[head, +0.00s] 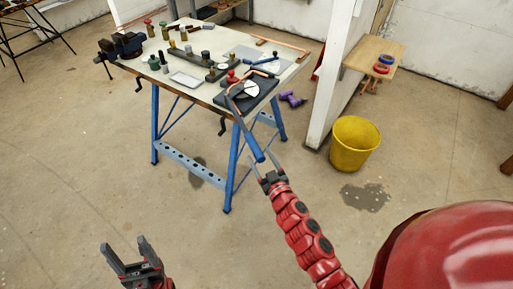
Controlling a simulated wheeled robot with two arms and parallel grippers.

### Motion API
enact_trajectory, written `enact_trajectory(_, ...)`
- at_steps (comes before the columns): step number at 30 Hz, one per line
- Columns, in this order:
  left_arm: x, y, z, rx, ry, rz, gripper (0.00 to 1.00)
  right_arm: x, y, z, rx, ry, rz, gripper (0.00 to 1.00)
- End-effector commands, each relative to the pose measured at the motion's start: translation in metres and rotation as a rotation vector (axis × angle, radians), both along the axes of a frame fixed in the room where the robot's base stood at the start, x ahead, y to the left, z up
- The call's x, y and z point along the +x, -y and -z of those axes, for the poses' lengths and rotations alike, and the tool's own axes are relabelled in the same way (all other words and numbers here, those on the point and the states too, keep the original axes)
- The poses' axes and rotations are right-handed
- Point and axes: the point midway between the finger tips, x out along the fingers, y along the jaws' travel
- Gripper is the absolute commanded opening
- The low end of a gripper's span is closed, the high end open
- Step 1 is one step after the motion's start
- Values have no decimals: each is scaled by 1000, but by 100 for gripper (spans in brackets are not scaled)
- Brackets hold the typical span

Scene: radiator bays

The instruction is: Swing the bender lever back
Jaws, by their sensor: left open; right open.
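The pipe bender (247,90), with a black base and a pale round disc, sits at the near right corner of the workbench. Its lever (249,138) has a blue grip that reaches out past the bench edge, down towards me. My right gripper (263,157) is open at the free end of the lever. The lever's tip appears between its fingers, but I cannot tell whether they touch. My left gripper (128,254) is open and empty, low at the left, well away from the bench.
The workbench (215,45) has blue legs and carries a vise (122,46), pipe fittings and tools. A yellow bucket (354,145) stands right of it, beside a partition wall (333,75). Purple gloves or tools (291,99) lie on the floor. The floor in front is clear.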

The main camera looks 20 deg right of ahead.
Motion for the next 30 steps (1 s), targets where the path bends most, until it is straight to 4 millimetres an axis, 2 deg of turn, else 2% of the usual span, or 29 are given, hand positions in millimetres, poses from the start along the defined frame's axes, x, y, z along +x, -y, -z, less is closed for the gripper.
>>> enact_trajectory(3,0,0,-6,0,0,0,67,19,-2,-3,0,2,0,67)
enact_trajectory(7,0,0,-8,0,0,0,67,30,-2,0,0,-2,0,67)
enact_trajectory(19,0,0,-9,0,0,0,67,37,-3,1,-1,-1,-1,67)
enact_trajectory(30,0,0,-9,0,0,0,67,36,-3,1,-1,-1,-1,0)
